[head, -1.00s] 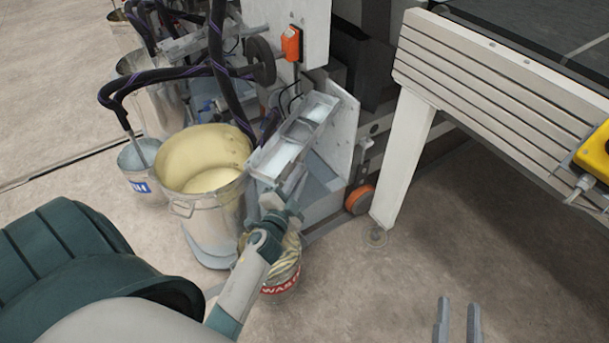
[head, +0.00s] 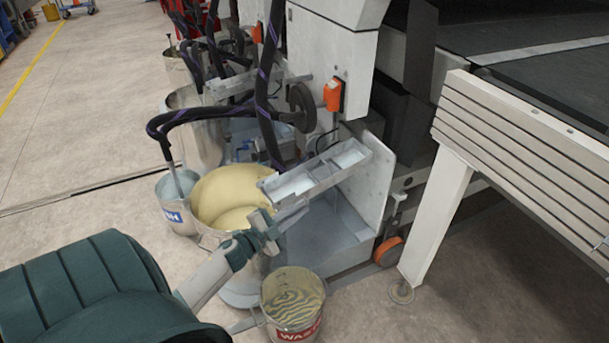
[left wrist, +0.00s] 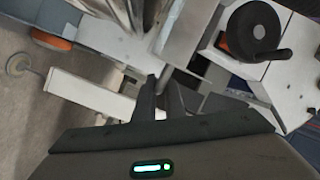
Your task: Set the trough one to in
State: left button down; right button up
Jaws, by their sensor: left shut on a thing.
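The nearest trough (head: 318,172), which I take as trough one, is a long grey metal tray with pale liquid in its compartments. It juts from the white side plate (head: 372,190) of the coater above the yellow paint bucket (head: 226,188). My left gripper (head: 278,224) is just below the trough's near end, at a grey metal part there. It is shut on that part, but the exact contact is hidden. In the left wrist view the two fingers (left wrist: 160,97) are close together, with grey metal parts beyond them. My right gripper is out of view.
A waste bucket (head: 293,303) stands on the floor below my left arm. Black hoses (head: 268,95) and a handwheel (head: 302,107) are close behind the trough. A white conveyor leg (head: 435,215) stands to the right, with open floor in front.

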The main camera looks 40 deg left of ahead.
pick_arm(q)
jog(key=shift+a+f, duration=0.1)
jog(key=shift+f, duration=0.15)
jog(key=c, duration=1.9)
grip_release()
jog(key=shift+r, duration=0.1)
jog(key=shift+s, duration=0.1)
